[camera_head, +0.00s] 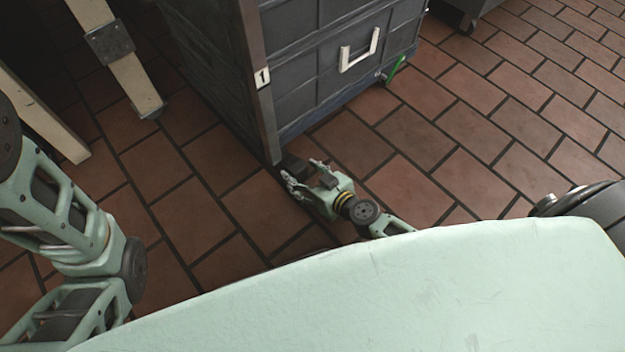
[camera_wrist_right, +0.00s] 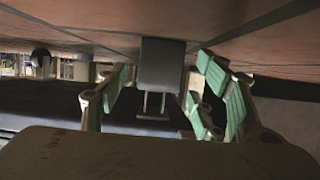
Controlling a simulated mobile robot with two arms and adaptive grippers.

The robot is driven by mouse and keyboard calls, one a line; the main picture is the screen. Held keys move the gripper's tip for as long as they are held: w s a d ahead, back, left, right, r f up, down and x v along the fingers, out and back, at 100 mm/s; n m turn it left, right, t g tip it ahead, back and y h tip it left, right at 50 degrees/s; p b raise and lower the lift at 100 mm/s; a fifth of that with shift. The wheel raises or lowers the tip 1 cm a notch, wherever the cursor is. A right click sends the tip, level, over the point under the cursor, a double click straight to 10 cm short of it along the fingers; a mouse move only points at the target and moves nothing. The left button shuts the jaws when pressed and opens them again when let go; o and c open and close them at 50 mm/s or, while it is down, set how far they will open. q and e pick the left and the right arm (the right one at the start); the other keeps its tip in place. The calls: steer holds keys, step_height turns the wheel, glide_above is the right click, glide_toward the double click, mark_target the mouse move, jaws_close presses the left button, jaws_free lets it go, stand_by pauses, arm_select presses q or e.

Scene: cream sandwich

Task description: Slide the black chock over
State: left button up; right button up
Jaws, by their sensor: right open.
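The black chock (camera_head: 294,164) sits on the tile floor by the bottom corner of a dark grey cabinet in the head view. My right gripper (camera_head: 306,174) is low near the floor, open, with its fingers reaching toward the chock and partly covering it. In the right wrist view the chock (camera_wrist_right: 162,65) shows as a dark block with a thin metal loop, in the gap between the open green-padded fingers of my right gripper (camera_wrist_right: 165,88). I cannot tell whether the fingers touch it. My left arm shows at the left, but its gripper is out of view.
The grey cabinet (camera_head: 325,60) has a white handle (camera_head: 360,52), a number 1 tag (camera_head: 262,78) and a green lever (camera_head: 396,67) low at its right. Pale legs (camera_head: 125,60) stand at the upper left. Tile floor (camera_head: 430,135) is open to the right.

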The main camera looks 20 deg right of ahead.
steer(key=shift+w+a+f, duration=0.2)
steer(key=shift+w, duration=0.3)
